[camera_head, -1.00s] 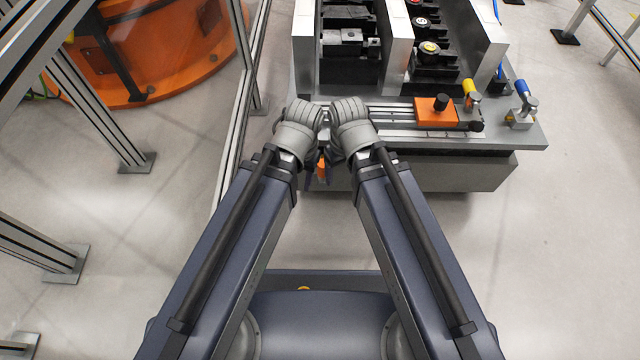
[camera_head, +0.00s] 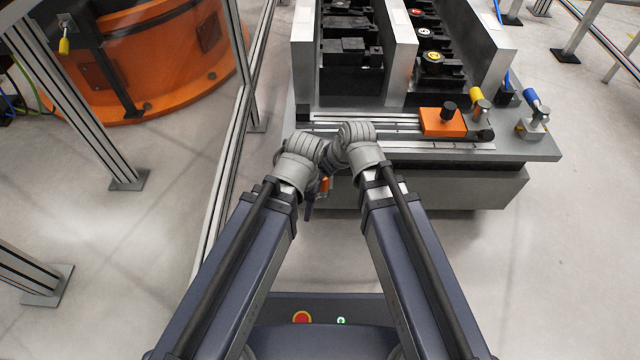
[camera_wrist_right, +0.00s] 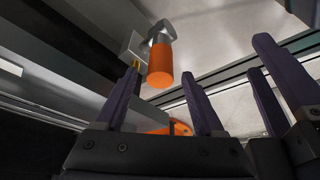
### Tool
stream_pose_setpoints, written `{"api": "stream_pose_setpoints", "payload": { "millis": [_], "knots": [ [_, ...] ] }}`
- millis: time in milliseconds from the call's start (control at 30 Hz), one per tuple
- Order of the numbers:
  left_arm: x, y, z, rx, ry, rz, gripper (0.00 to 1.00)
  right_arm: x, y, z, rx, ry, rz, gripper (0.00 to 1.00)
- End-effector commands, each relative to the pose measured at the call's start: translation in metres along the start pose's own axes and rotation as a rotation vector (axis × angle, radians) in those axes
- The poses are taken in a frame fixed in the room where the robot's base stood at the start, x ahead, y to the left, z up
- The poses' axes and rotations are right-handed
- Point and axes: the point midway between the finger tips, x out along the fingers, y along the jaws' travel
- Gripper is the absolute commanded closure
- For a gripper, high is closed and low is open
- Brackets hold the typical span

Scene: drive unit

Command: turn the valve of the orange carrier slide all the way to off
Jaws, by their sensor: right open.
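The orange carrier slide (camera_head: 443,122) with its black knob sits on the rail along the station's front ledge. A small orange part (camera_head: 324,184) shows below the ledge, beside my wrists. In the right wrist view, an orange cylindrical handle (camera_wrist_right: 161,65) hangs from a metal fitting. My right gripper (camera_wrist_right: 160,92) is open, its two dark fingers apart, with the handle seen between and beyond them. A second finger pair, apparently my left gripper (camera_wrist_right: 258,55), stands apart to the right there. In the head view my wrists hide most of both grippers.
A yellow-handled valve (camera_head: 477,97) and a blue-handled valve (camera_head: 532,105) stand at the ledge's right end. The station's grey body (camera_head: 440,190) is close ahead of my arms. A metal frame post (camera_head: 228,130) stands to the left. Open floor (camera_head: 570,270) lies at right.

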Motion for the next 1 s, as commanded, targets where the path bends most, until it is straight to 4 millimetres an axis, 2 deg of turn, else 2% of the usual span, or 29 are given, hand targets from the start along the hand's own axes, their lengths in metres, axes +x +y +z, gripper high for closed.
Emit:
{"api": "stream_pose_setpoints", "payload": {
  "millis": [33,300,433,700,1000],
  "knots": [
    [0.013,0.001,-0.001,-0.001,0.000,0.000,0.50,0.013,0.001,0.002,-0.001,0.000,0.000,0.29],
    [0.044,0.004,-0.003,-0.004,0.002,0.000,0.50,0.047,0.000,0.001,0.000,0.000,0.000,0.29],
    [0.049,0.005,-0.003,-0.004,0.002,0.000,0.50,0.053,0.000,0.001,0.000,0.000,0.000,0.29],
    [0.048,0.005,-0.003,-0.004,0.002,0.000,0.50,0.052,0.000,0.000,0.001,-0.001,0.000,0.29],
    [0.048,0.005,-0.003,-0.004,0.002,0.000,0.50,0.052,0.000,0.000,0.001,-0.001,0.000,0.63]
  ]
}}
